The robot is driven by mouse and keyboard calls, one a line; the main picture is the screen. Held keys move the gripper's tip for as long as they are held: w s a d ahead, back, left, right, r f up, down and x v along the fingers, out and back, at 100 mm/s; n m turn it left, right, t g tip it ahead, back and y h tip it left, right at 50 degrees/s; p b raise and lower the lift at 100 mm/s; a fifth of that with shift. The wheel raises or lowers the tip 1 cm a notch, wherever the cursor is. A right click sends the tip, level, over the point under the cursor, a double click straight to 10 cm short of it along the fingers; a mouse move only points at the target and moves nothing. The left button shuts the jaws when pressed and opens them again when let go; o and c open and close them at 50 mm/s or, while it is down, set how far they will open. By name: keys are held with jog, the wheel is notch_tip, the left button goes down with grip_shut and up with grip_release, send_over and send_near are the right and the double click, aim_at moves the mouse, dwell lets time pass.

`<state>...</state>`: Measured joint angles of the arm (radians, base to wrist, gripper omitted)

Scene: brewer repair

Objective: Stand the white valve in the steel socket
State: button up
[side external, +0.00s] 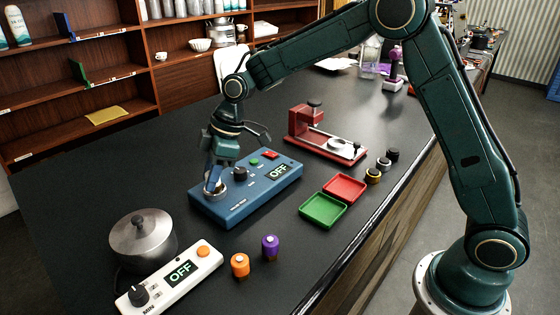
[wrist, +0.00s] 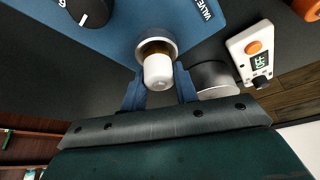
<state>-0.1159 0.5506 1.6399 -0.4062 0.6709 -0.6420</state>
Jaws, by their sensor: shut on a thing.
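The white valve (wrist: 158,72) has a rounded white cap and a brass-coloured lower part. My gripper (wrist: 158,80) is shut on it, one blue finger on each side. In the wrist view the brass end overlaps the round steel socket (wrist: 144,45) on the blue box. I cannot tell how deep it sits in the socket. In the side external view my gripper (side external: 213,183) points down over the socket (side external: 209,191) at the left end of the blue box (side external: 235,211), and the fingers mostly hide the valve.
The blue box has a black knob (side external: 240,173), a red button and a display reading OFF. A steel pot (side external: 142,240) and white control box (side external: 185,270) stand front left. Orange (side external: 239,265) and purple (side external: 270,247) parts, green (side external: 322,210) and red trays, and a red press (side external: 325,146) stand nearby.

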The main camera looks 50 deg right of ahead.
jog(key=shift+f, duration=0.45)
dwell(1.4)
jog(key=o, duration=1.1)
jog(key=shift+o, duration=0.7)
jog(key=o, duration=0.3)
jog(key=shift+r, duration=4.05)
jog(key=shift+r, duration=0.15)
